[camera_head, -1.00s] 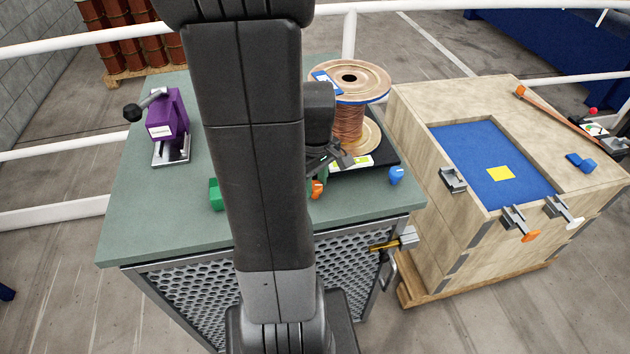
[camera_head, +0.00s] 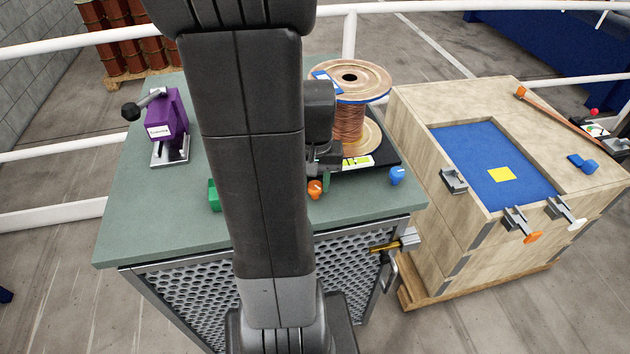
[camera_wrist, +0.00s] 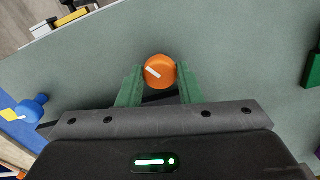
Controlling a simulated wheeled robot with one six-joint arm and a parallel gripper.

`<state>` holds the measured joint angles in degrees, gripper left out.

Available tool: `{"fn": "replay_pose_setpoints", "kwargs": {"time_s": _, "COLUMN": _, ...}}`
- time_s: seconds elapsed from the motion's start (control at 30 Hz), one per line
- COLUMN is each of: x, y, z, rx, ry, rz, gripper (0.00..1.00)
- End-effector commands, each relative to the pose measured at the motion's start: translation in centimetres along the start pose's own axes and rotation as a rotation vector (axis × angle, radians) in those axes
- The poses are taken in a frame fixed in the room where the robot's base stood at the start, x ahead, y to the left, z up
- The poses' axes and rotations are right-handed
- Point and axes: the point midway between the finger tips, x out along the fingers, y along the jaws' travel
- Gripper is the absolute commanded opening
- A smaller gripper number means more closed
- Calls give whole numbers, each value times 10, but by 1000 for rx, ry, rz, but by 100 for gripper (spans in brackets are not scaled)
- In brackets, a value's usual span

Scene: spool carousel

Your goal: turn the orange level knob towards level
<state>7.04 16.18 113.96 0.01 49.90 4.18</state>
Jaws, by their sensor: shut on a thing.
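The orange level knob (camera_head: 315,190) stands near the front edge of the green bench top, in front of a dark plate under the copper wire spool (camera_head: 348,128). In the wrist view the knob (camera_wrist: 159,72) shows a slanted white line on its face. The green fingers of my gripper (camera_wrist: 159,88) are shut on its sides. In the head view my gripper (camera_head: 322,178) is partly hidden behind my arm. A yellow-green level vial (camera_head: 357,161) with dark marks sits at the plate's front; its exact reading is too small to tell.
A blue knob (camera_head: 396,176) stands right of the orange one. A green block (camera_head: 213,195) and a purple clamp device (camera_head: 166,122) are at left. A wooden crate (camera_head: 410,118) with a blue recess stands to the right. The front left bench top is clear.

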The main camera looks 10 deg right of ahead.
Motion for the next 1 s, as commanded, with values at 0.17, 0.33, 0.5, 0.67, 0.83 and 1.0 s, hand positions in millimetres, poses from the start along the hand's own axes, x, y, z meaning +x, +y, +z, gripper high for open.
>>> {"fn": "replay_pose_setpoints", "kwargs": {"time_s": 0.17, "x": -1, "y": 0, "z": -1, "rx": 45, "ry": 4, "rz": 0, "gripper": 9}}
{"fn": "replay_pose_setpoints", "kwargs": {"time_s": 0.33, "x": -1, "y": 0, "z": -1, "rx": 63, "ry": 4, "rz": 0, "gripper": 9}}
{"fn": "replay_pose_setpoints", "kwargs": {"time_s": 0.5, "x": -1, "y": 0, "z": -1, "rx": 65, "ry": 4, "rz": 0, "gripper": 9}}
{"fn": "replay_pose_setpoints", "kwargs": {"time_s": 0.67, "x": -1, "y": 0, "z": -1, "rx": 64, "ry": 5, "rz": 0, "gripper": 9}}
{"fn": "replay_pose_setpoints", "kwargs": {"time_s": 0.83, "x": -1, "y": 0, "z": -1, "rx": 64, "ry": 3, "rz": 0, "gripper": 41}}
{"fn": "replay_pose_setpoints", "kwargs": {"time_s": 1.0, "x": -1, "y": 0, "z": -1, "rx": 64, "ry": 2, "rz": 0, "gripper": 41}}
